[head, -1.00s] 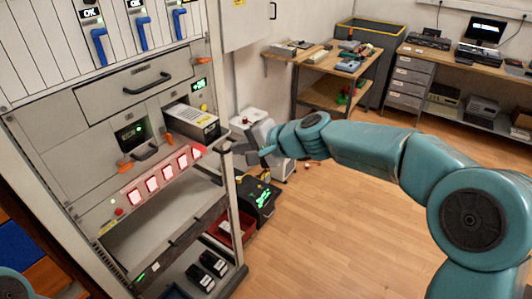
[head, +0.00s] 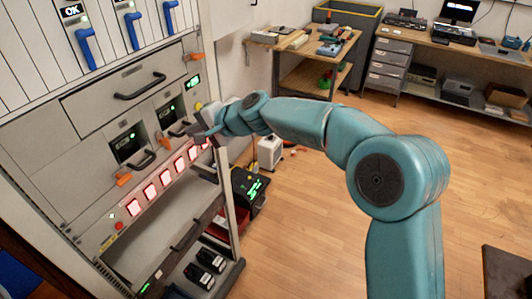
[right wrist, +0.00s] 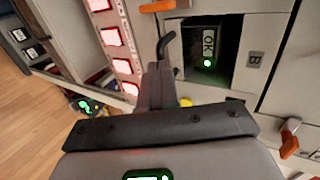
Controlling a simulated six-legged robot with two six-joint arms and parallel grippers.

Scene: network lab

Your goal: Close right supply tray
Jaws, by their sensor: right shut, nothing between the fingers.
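The right supply tray (head: 168,115) sits in its bay in the grey rack, its dark front showing a green light. In the right wrist view its front (right wrist: 208,45) shows an OK display and a green light, beside a plate marked B. Its dark handle (right wrist: 166,45) is just ahead of my right fingers. My right gripper (head: 194,131) is shut and empty, right at the tray front; its fingers (right wrist: 157,70) partly cover the handle's lower end. I cannot tell whether they touch. My left gripper is out of view.
A similar left tray (head: 128,145) sits beside it. Red lit buttons (head: 165,178) run below, and a closed drawer (head: 130,85) is above. Orange latches (head: 124,179) stick out nearby. A rack post (head: 228,190) stands close on the right. The wooden floor (head: 300,230) is open.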

